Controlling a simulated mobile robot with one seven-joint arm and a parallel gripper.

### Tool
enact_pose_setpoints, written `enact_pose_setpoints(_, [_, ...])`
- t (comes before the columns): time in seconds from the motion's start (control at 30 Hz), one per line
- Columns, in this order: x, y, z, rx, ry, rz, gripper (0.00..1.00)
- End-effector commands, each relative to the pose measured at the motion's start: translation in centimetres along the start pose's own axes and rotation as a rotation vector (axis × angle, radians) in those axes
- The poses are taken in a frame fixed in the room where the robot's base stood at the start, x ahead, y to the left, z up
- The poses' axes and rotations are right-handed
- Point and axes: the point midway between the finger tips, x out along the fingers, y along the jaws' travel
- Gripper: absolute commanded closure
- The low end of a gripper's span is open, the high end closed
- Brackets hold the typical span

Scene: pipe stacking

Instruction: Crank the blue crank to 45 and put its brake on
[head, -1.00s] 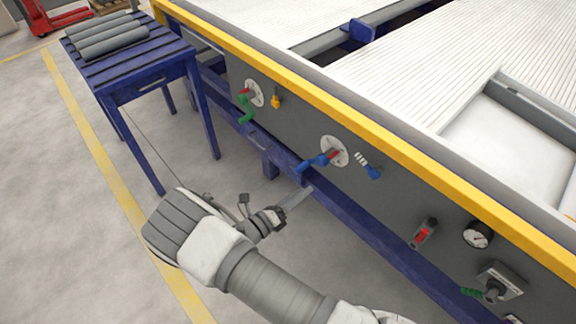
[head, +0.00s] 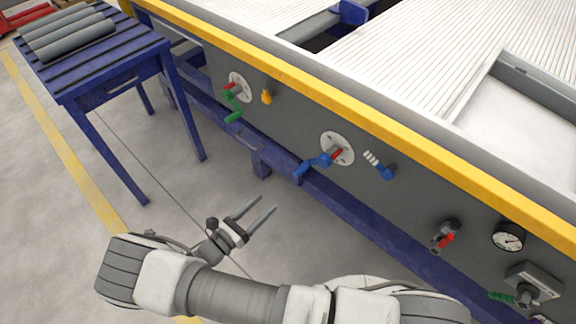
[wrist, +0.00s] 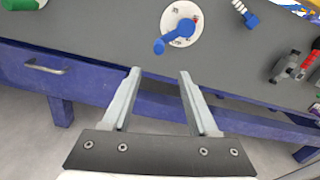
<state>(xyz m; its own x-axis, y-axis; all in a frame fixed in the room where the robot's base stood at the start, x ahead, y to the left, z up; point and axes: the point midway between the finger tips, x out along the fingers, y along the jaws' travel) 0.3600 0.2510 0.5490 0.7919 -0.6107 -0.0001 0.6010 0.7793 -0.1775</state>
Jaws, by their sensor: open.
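The blue crank (head: 313,165) is on the grey machine panel, in front of a round white dial (head: 338,148) with a red pointer. Its arm points down and left in the head view. In the wrist view the blue crank (wrist: 172,38) is ahead of the fingers. The dial numbers are too small to read. A blue-handled lever with a striped part (head: 380,164), perhaps the brake, is right of the dial; it also shows at the top of the wrist view (wrist: 246,14). My gripper (head: 262,207) is open and empty, below and left of the crank, apart from it.
A green crank (head: 233,102) with a yellow lever (head: 267,96) is farther left. A red-handled valve (head: 445,238) and a gauge (head: 508,237) are right. A blue rail (head: 350,214) runs below the panel. A blue table (head: 120,75) holds grey pipes.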

Motion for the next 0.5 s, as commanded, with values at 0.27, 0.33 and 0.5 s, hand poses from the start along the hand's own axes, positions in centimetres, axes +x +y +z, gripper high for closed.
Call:
enact_pose_setpoints(0.27, [1.4, -0.1, -0.3, 0.023, -0.001, -0.009, 0.40])
enact_pose_setpoints(0.33, [2.6, -0.2, -0.3, 0.022, -0.001, -0.010, 0.40])
enact_pose_setpoints(0.5, [6.3, -0.2, -0.4, 0.020, -0.001, -0.010, 0.40])
